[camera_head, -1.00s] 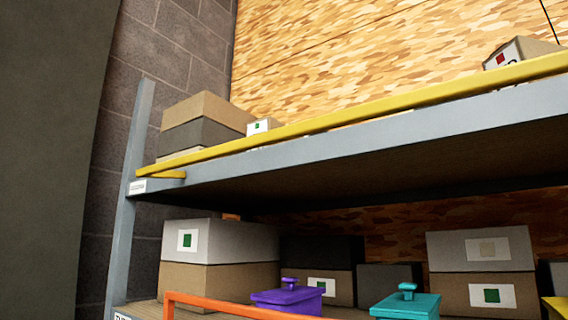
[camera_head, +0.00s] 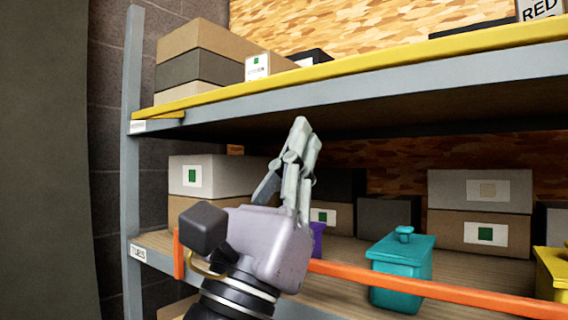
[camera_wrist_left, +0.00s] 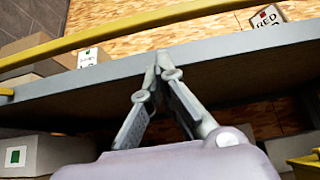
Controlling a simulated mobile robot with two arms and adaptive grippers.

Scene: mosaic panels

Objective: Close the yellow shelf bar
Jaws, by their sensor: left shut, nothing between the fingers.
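The yellow shelf bar (camera_head: 372,62) runs along the front of the upper shelf (camera_head: 357,88), just above its grey edge, with a short yellow piece at its left end. It also crosses the upper part of the left wrist view (camera_wrist_left: 105,29). My left gripper (camera_head: 302,125) is shut and empty, fingers pointing up. It is in front of the shelving, with its tips below the bar near the upper shelf's underside. In the wrist view its fingertips (camera_wrist_left: 163,58) overlap the grey shelf edge. I cannot tell whether they touch it. My right gripper is not in view.
An orange bar (camera_head: 430,286) crosses the lower shelf front, partly behind my left gripper. Behind it are a teal container (camera_head: 402,268), a mostly hidden purple one (camera_head: 318,240) and several boxes. Stacked boxes (camera_head: 195,65) stand on the upper shelf. A grey upright (camera_head: 132,180) stands at left.

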